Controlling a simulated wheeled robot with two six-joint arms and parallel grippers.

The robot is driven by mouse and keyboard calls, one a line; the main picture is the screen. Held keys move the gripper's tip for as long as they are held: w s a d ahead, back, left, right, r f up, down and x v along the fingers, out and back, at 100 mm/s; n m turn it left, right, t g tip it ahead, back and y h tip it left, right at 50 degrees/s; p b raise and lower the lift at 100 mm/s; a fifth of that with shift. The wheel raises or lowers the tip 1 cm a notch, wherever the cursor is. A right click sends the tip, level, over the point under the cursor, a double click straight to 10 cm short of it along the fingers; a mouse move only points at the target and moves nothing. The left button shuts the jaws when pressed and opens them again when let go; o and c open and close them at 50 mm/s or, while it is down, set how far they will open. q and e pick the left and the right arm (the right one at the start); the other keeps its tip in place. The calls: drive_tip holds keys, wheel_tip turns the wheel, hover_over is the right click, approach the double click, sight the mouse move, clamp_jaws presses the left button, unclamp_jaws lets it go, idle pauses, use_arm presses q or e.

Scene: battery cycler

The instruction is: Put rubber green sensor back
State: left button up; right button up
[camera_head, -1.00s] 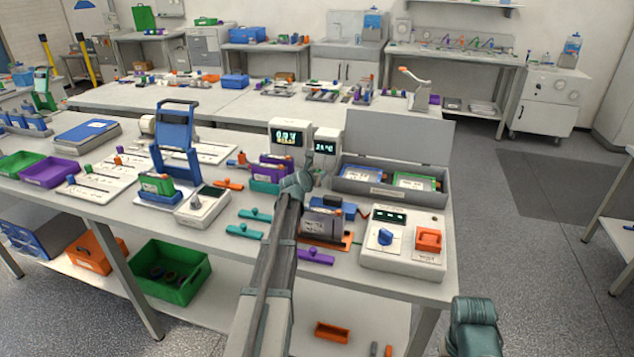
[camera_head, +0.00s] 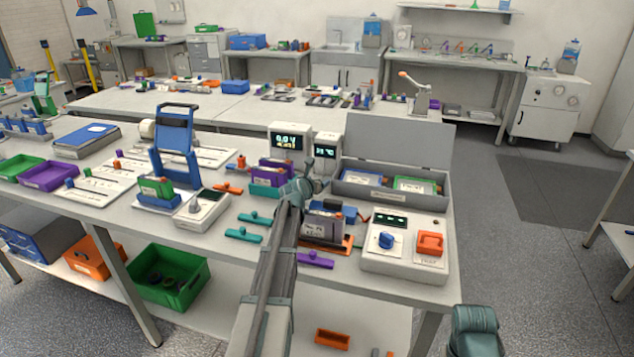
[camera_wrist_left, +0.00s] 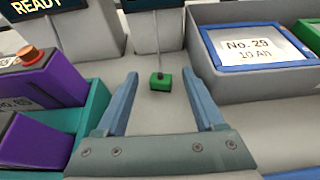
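A small green block with a dark top, which fits the green sensor (camera_wrist_left: 160,81), sits on the grey surface in the left wrist view. A thin cable runs up from it towards the display units. My left gripper (camera_head: 314,187) is open and empty; in the wrist view its blue-grey fingers (camera_wrist_left: 165,103) are spread wide, with the green block beyond their tips, roughly between them. In the head view I cannot make out the block behind the gripper. Two white display units, a larger (camera_head: 289,142) and a smaller (camera_head: 326,151), stand just behind.
A grey open-lidded box (camera_head: 385,194) holding blue and green packs stands right of the gripper. Purple batteries (camera_wrist_left: 38,85) in a teal holder (camera_wrist_left: 92,100) stand to its left. A white control box (camera_head: 404,262) with blue and orange controls is at the front right.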

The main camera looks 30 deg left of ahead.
idle(0.3)
use_arm(q)
drive_tip(key=shift+r+p, duration=0.8)
drive_tip(key=p+v, duration=0.4)
drive_tip(key=v, duration=0.7)
drive_tip(key=shift+s+d, duration=0.1)
drive_tip(key=shift+s, duration=0.35)
